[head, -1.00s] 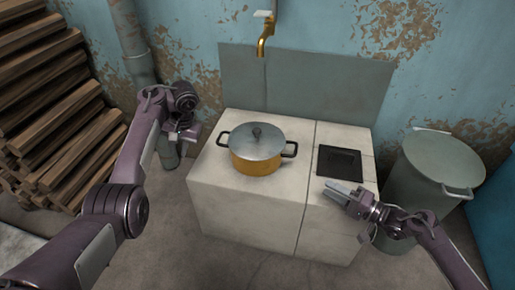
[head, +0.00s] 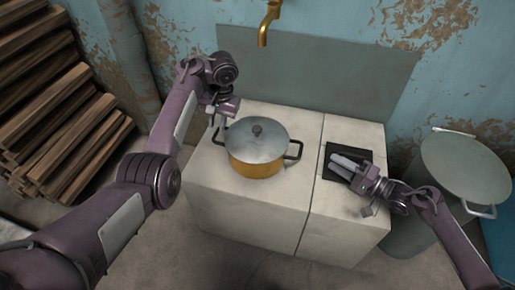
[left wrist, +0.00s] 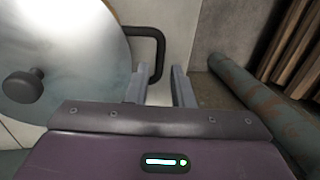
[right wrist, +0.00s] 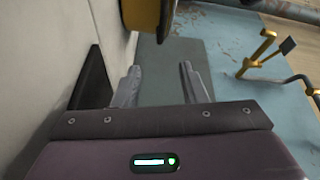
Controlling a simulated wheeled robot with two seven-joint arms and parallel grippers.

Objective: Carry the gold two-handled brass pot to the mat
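The gold pot (head: 254,168) with a grey lid and two dark side handles stands upright on the left part of the pale counter. My left gripper (head: 222,113) is open just above its left handle; in the left wrist view that handle (left wrist: 160,45) shows between and beyond the fingertips (left wrist: 160,75). My right gripper (head: 338,164) is open and empty, right of the pot and over the dark square mat (head: 345,149). In the right wrist view the pot's gold side (right wrist: 143,14) and handle (right wrist: 168,14) show ahead, the mat (right wrist: 92,82) at left.
The pale counter (head: 245,218) has a seam between pot and mat. A grey panel (head: 330,85) and brass tap (head: 266,25) rise behind. A lidded bin (head: 465,165) stands right; stacked wood (head: 60,120) and a pipe (head: 125,50) are left.

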